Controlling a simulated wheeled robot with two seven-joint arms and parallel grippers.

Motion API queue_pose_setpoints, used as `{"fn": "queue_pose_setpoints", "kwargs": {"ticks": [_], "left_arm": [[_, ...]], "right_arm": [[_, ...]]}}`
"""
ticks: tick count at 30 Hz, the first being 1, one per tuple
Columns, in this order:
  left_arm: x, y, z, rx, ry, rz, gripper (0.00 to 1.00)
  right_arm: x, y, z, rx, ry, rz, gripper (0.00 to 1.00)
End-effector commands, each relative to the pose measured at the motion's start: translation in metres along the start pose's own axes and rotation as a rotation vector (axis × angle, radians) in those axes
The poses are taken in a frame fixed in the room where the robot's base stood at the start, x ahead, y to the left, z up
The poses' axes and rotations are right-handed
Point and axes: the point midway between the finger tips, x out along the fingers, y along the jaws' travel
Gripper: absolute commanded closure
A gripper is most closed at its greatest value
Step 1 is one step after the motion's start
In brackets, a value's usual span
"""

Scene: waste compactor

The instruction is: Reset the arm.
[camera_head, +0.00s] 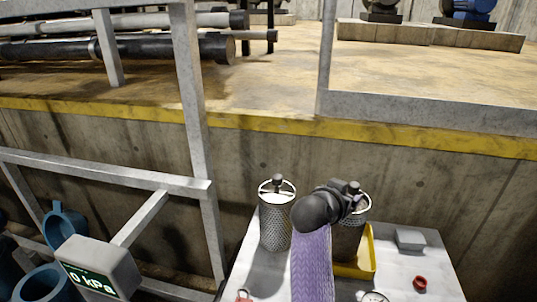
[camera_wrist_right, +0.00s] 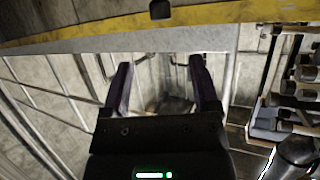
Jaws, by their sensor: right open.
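My arm in a purple sleeve (camera_head: 313,265) rises from the bottom middle of the head view, over the white table. It ends in a dark rounded joint and a dark end part that points right, in front of a mesh canister. Fingertips cannot be made out there. In the right wrist view my right gripper (camera_wrist_right: 160,82) has its two dark fingers wide apart, with nothing held between them. My left gripper does not show.
The white table (camera_head: 405,265) carries a mesh canister (camera_head: 277,222), a yellow tray (camera_head: 368,258), a grey block (camera_head: 410,239) and a red ring (camera_head: 420,283). A metal railing (camera_head: 200,150) and a gauge reading 0 kPa (camera_head: 97,267) stand left. A yellow-edged concrete ledge (camera_head: 270,123) lies behind.

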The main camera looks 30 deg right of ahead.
Motion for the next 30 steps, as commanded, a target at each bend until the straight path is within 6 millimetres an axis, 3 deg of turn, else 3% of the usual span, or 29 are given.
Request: {"fn": "queue_pose_setpoints", "kwargs": {"ticks": [2, 5, 9, 12, 18, 23, 30], "left_arm": [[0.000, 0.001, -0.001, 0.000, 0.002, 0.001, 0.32], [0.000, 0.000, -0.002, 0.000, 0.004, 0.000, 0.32], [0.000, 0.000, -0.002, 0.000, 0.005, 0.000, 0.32], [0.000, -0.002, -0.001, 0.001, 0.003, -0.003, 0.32], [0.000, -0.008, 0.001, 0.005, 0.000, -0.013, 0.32], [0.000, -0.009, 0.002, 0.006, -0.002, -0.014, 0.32], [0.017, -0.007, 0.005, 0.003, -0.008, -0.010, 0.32]], "right_arm": [[-0.002, 0.005, 0.011, -0.033, -0.017, -0.012, 0.22], [-0.017, 0.016, 0.051, -0.171, -0.098, -0.086, 0.22], [-0.063, 0.032, 0.124, -0.434, -0.278, -0.283, 0.22], [-0.097, 0.043, 0.164, -0.585, -0.395, -0.414, 0.22], [-0.164, 0.071, 0.220, -0.814, -0.597, -0.643, 0.22], [-0.217, 0.098, 0.249, -0.957, -0.747, -0.820, 0.22], [-0.182, 0.093, 0.336, -0.993, -0.798, -0.815, 0.22]]}}
